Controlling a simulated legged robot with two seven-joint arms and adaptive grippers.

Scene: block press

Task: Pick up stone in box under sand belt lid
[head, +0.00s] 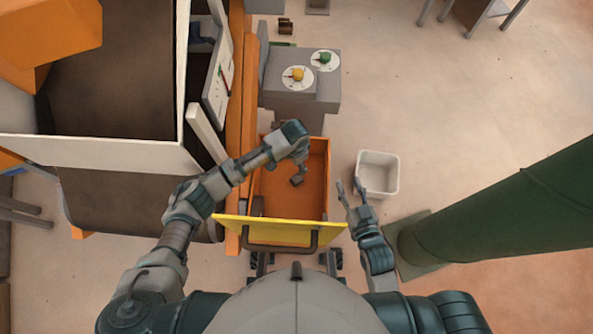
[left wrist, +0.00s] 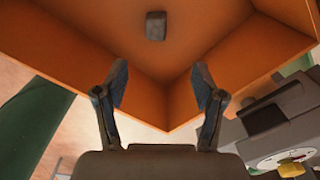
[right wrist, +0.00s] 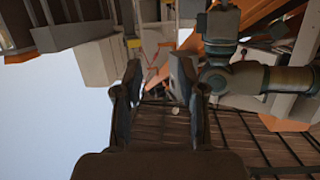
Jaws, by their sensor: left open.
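A small dark grey stone (head: 297,181) lies on the floor of the open orange box (head: 317,195). The stone also shows near the top of the left wrist view (left wrist: 155,26), beyond the fingertips and apart from them. My left gripper (head: 301,165) is over the box, close to the stone, with its fingers spread and empty in the left wrist view (left wrist: 158,88). A yellow panel (head: 285,230) with a dark handle stands along the box's near side. My right gripper (head: 349,190) is open and empty, to the right of the box.
A white bin (head: 378,172) stands on the floor just right of my right gripper. A grey unit with yellow and green knobs (head: 299,92) stands behind the box. A large machine is at left. A thick green column (head: 500,212) is at right.

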